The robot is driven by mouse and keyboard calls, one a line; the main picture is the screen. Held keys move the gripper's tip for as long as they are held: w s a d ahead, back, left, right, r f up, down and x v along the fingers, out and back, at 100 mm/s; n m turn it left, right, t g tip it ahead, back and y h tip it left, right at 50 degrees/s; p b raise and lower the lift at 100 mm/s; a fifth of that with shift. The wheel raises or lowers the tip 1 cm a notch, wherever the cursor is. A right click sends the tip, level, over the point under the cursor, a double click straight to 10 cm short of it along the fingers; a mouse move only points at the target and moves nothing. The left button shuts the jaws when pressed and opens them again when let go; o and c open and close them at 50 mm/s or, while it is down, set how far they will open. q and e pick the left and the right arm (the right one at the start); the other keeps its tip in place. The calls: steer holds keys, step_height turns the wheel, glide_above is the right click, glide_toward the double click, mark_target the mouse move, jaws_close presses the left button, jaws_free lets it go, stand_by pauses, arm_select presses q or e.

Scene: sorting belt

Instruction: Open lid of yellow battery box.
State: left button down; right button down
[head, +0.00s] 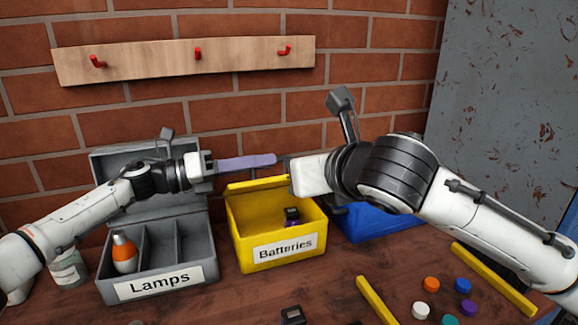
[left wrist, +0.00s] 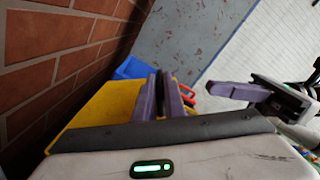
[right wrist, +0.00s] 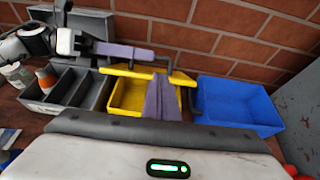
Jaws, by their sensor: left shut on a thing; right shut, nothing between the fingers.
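The yellow battery box (head: 278,250), labelled "Batteries", stands mid-table in the head view. Its yellow lid (head: 257,185) is raised at the back, and the inside shows, with a small dark battery (head: 291,214) in it. The lid also shows in the left wrist view (left wrist: 100,105) and in the right wrist view (right wrist: 180,77). My left gripper (head: 262,160) is shut at the lid's upper part; the exact grip spot is hard to see. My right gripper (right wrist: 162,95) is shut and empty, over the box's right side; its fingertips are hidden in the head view.
A blue bin (head: 372,222) stands right. Coloured caps (head: 431,284) and yellow bars (head: 375,300) lie at front right. A brick wall (head: 235,115) is close behind.

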mark_target(282, 158)
steer(key=x, duration=0.8)
steer(key=shift+w+f, duration=0.1)
arm_select(q)
steer(key=shift+d+f, duration=0.1)
arm_select(e)
steer(key=shift+w+a+r, duration=0.1)
steer(key=shift+w+r, duration=0.45)
steer(key=shift+w, duration=0.15)
arm_select(q)
steer(key=shift+s+d+f, duration=0.1)
steer(key=shift+s, duration=0.1)
arm_select(e)
steer(key=shift+w, duration=0.1)
steer(key=shift+r, duration=0.1)
arm_select(q)
steer(key=c, duration=1.9)
jaws_free()
arm_select(e)
steer(key=shift+a, duration=0.2)
arm_select(q)
steer(key=shift+o, duration=0.3)
steer(key=shift+w, duration=0.1)
steer(key=shift+a, duration=0.25)
